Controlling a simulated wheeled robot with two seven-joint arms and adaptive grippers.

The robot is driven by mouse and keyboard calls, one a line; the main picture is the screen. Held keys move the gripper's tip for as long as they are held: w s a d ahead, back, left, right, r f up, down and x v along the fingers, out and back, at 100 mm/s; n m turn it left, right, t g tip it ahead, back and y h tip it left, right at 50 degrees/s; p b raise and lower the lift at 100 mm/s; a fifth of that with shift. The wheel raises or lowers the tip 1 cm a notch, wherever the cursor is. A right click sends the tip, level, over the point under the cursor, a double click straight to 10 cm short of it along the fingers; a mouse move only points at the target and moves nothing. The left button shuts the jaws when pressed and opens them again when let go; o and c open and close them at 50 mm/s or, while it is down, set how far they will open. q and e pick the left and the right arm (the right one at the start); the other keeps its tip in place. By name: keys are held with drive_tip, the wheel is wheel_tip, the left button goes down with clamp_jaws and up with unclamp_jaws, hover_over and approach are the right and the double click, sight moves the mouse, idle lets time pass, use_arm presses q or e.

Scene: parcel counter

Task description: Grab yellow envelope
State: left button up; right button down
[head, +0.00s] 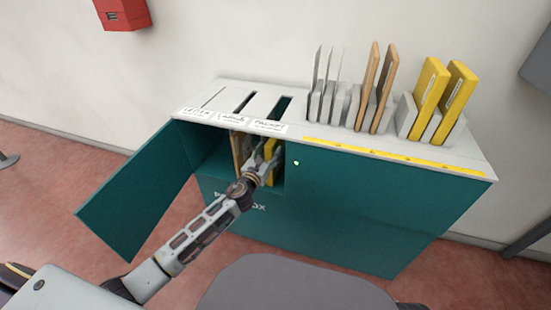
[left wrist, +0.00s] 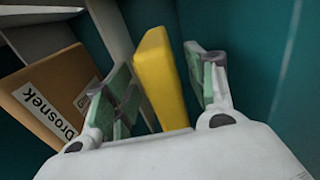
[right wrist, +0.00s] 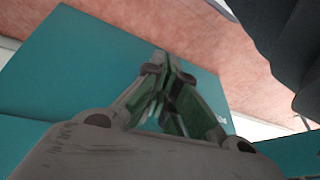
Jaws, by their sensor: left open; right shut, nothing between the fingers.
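A yellow envelope (left wrist: 160,80) stands in the open compartment of the teal parcel box. In the head view its yellow side (head: 271,165) shows just past my left gripper (head: 262,162). In the left wrist view the open fingers of my left gripper (left wrist: 165,95) are on either side of the envelope, with gaps visible; whether either pad touches it I cannot tell. My right gripper (right wrist: 165,95) is shut and empty, in front of a teal surface; it does not show in the head view.
A brown parcel (left wrist: 55,95) labelled "Drosnek" stands left of the envelope, behind a divider. The teal door (head: 140,190) hangs open at the left. White, brown and yellow envelopes (head: 430,85) stand in racks on the counter top (head: 320,131).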

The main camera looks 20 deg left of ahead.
use_arm(q)
drive_tip(key=shift+w, duration=0.45)
use_arm(e)
drive_tip(key=shift+a+f, duration=0.1)
use_arm(q)
drive_tip(key=shift+w, duration=0.1)
use_arm(e)
drive_tip(key=shift+f, duration=0.1)
